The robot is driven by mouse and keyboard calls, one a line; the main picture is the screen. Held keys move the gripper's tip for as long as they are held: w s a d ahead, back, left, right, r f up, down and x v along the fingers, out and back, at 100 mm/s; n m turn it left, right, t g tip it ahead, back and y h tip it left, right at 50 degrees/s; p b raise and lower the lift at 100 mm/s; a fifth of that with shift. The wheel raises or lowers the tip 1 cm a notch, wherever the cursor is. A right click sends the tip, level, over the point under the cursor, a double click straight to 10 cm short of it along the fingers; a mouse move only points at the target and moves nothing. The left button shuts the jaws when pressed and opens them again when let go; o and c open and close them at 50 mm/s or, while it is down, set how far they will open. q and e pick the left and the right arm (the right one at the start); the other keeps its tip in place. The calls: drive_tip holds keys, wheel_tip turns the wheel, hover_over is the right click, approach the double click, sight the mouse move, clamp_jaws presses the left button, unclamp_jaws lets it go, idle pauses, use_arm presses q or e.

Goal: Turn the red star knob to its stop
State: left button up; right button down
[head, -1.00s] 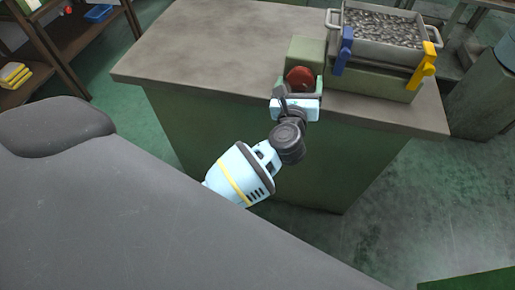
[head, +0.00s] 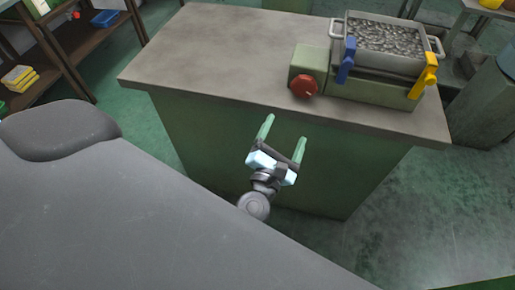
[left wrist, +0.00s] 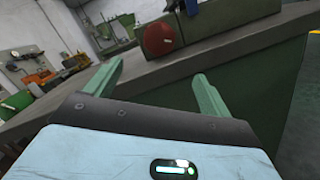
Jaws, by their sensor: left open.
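The red star knob (head: 304,86) is on the front of a green box (head: 309,62) near the front edge of the bench. It also shows in the left wrist view (left wrist: 163,38), beyond the fingertips, with a pale mark on its face. My left gripper (head: 285,128) is open and empty, in front of the bench, below and to the left of the knob. In the left wrist view its two green fingers (left wrist: 152,72) point toward the bench, apart from the knob. My right gripper is not in view.
The bench top (head: 220,55) is clear on the left. Shelves (head: 75,50) stand at far left.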

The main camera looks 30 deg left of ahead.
use_arm(q)
drive_tip(key=s+d+f+m+g+h, duration=0.1)
drive_tip(key=s+f+m+g+h, duration=0.1)
drive_tip(key=s+f+m, duration=0.4)
drive_tip(key=s+d+f+m+g+h+p, duration=0.1)
drive_tip(key=s+f+m+g+h, duration=0.1)
drive_tip(key=s+f+m+h, duration=0.3)
drive_tip(key=shift+s+f+m+g, duration=0.4)
drive_tip(key=shift+s+m, duration=1.9)
drive_tip(key=shift+m, duration=2.7)
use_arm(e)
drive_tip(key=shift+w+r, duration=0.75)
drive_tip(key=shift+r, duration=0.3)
